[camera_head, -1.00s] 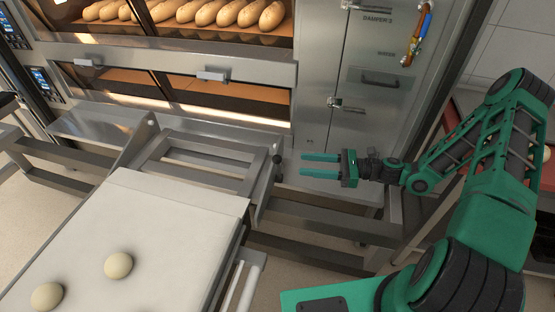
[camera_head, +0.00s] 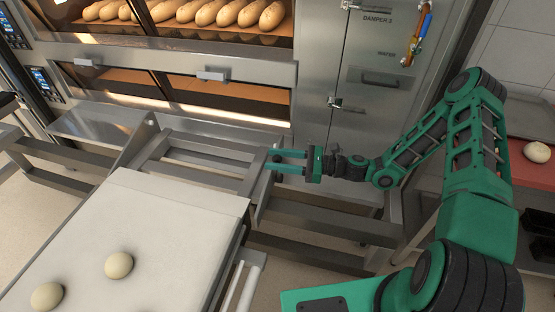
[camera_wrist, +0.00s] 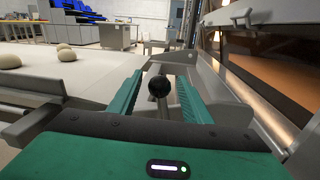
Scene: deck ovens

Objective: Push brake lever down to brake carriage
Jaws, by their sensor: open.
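The brake lever shows in the wrist view as a black ball knob (camera_wrist: 159,86) on a thin stem. It lies between my two green fingers, with a visible gap on each side. In the head view the knob is mostly hidden behind the fingers at the carriage's right end. My gripper (camera_head: 290,161) is open there, its fingers pointing left; it also shows in the wrist view (camera_wrist: 160,95). The carriage (camera_head: 205,142) is a grey metal frame joined to a pale loading board (camera_head: 165,215) in front of the ovens.
Two dough balls (camera_head: 118,265) lie on the loading board. The deck oven (camera_head: 225,100) with bread on its upper deck stands behind the carriage. A steel cabinet door with a latch (camera_head: 336,102) is behind my gripper. Metal rails (camera_head: 320,222) run below it.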

